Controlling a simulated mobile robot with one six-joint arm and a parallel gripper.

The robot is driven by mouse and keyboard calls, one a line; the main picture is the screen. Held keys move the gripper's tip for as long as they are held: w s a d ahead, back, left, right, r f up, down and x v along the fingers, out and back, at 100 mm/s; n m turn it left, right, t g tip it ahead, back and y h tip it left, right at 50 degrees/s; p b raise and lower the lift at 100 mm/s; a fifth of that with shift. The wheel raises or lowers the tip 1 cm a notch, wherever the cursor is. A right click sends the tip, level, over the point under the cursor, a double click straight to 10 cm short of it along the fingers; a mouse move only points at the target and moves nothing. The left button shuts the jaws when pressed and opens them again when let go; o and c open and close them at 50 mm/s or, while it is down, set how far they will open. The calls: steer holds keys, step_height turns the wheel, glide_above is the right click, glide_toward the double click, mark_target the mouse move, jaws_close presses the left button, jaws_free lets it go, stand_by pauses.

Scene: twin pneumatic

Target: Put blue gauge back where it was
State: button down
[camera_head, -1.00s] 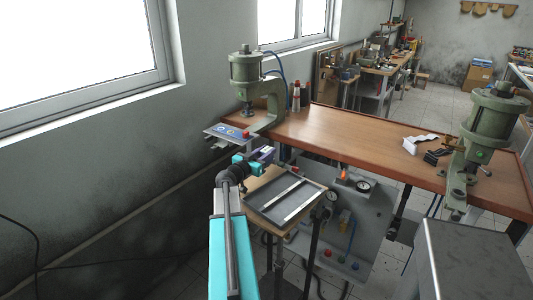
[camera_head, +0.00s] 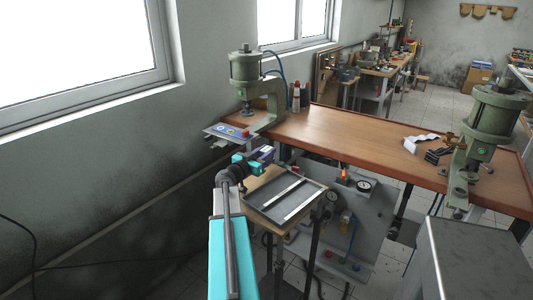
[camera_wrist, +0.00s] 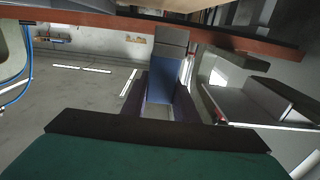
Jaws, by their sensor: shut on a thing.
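My gripper (camera_head: 260,156) hangs in the air in the head view, in front of the left press (camera_head: 262,92) and above the slotted grey tray. In the wrist view my gripper (camera_wrist: 160,100) is shut on a blue block with a grey end, which looks like the blue gauge (camera_wrist: 164,76). The gauge sticks out beyond the fingers, apart from any surface that I can make out. In the head view the gauge is too small to make out clearly. The place it came from cannot be told from these frames.
The grey tray (camera_head: 262,203) with light strips sits on a small stand below my gripper. A brown workbench (camera_head: 350,139) reaches right to a second press (camera_head: 487,125). A grey panel with dials (camera_head: 337,235) stands under the bench. The left press's plate (camera_head: 215,134) is close by.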

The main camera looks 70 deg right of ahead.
steer(key=shift+s+a+f, duration=0.1)
steer(key=shift+f, duration=0.45)
steer(key=c, duration=1.4)
jaws_free()
steer(key=shift+f, duration=0.1)
steer(key=shift+r+p, duration=0.5)
steer(key=shift+p, duration=0.45)
steer(key=shift+r+p, duration=0.3)
steer(key=shift+p, duration=0.3)
steer(key=b+v, duration=0.3)
steer(key=v, duration=0.8)
steer(key=shift+a+b, duration=0.3)
steer(key=shift+a, duration=0.1)
steer(key=shift+r, duration=0.1)
